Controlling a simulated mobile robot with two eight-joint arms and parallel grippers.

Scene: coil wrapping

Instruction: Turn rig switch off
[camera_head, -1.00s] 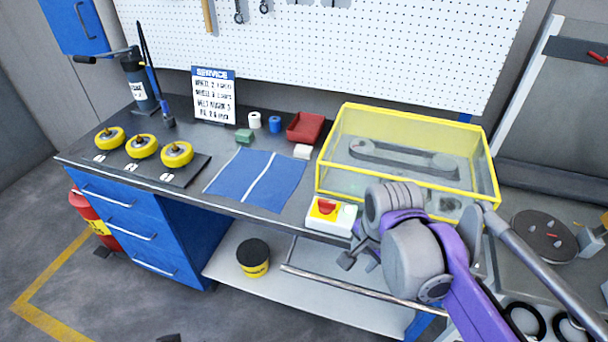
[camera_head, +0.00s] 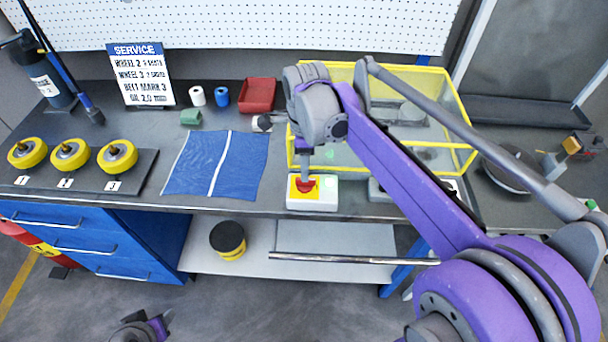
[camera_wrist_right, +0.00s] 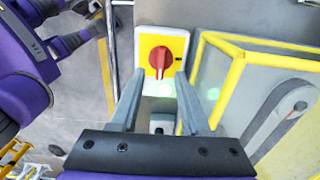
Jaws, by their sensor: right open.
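The rig switch (camera_head: 324,199) is a white box with a yellow plate and a red knob, at the front edge of the bench. In the right wrist view the red knob (camera_wrist_right: 160,58) stands nearly upright on its yellow plate, with a green glow below it. My right gripper (camera_head: 305,177) is right at the knob in the head view, partly hiding it. In the right wrist view its fingers (camera_wrist_right: 158,82) are apart, with the knob just beyond the tips and nothing held. A purple and grey part of my left arm (camera_head: 140,328) shows at the bottom edge; its jaws are unclear.
The yellow-framed clear guard (camera_head: 462,120) stands close behind and right of the switch. A blue cloth (camera_head: 200,165) lies left of it. Several yellow wheels (camera_head: 70,154) sit on a dark board further left. A metal rail (camera_head: 340,259) runs below the bench front.

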